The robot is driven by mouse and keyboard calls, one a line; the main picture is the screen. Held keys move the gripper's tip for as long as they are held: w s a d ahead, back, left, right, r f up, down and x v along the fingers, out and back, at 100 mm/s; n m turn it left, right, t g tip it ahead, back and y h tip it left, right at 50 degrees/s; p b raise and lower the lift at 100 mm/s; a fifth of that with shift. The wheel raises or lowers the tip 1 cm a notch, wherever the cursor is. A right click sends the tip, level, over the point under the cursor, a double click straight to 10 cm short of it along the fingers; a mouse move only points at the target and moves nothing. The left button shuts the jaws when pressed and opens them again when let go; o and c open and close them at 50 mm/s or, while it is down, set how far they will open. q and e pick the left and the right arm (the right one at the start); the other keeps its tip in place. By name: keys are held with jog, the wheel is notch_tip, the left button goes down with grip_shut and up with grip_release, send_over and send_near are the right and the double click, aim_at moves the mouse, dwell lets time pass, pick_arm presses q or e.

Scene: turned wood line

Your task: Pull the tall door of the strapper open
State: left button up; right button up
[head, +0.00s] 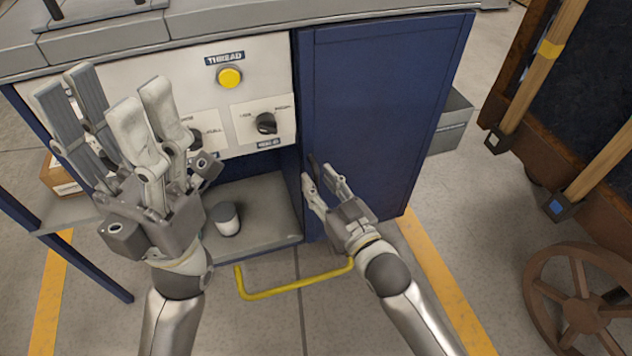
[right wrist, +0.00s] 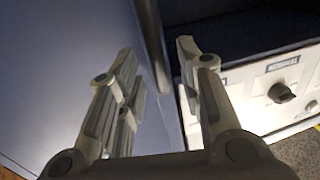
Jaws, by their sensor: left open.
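The strapper's tall door (head: 378,110) is a dark blue panel on the right of the machine's front. It looks shut, level with the frame. A dark upright handle (right wrist: 150,42) runs along the door's edge in the right wrist view. My right gripper (head: 319,178) is at the lower left edge of the door. Its fingers are apart in the right wrist view (right wrist: 158,62), with the handle showing between them; I cannot tell whether they touch it. In the head view the fingers largely hide the handle. My left gripper (head: 102,96) is open and empty before the control panel.
The white control panel (head: 262,75) has a yellow button (head: 229,77) and dark knobs. An open bay below holds a small grey-white cylinder (head: 226,218). A yellow floor rail (head: 290,288) lies in front. A wooden cart (head: 560,120) stands right; floor between is clear.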

jog(key=shift+x, duration=1.05)
grip_shut()
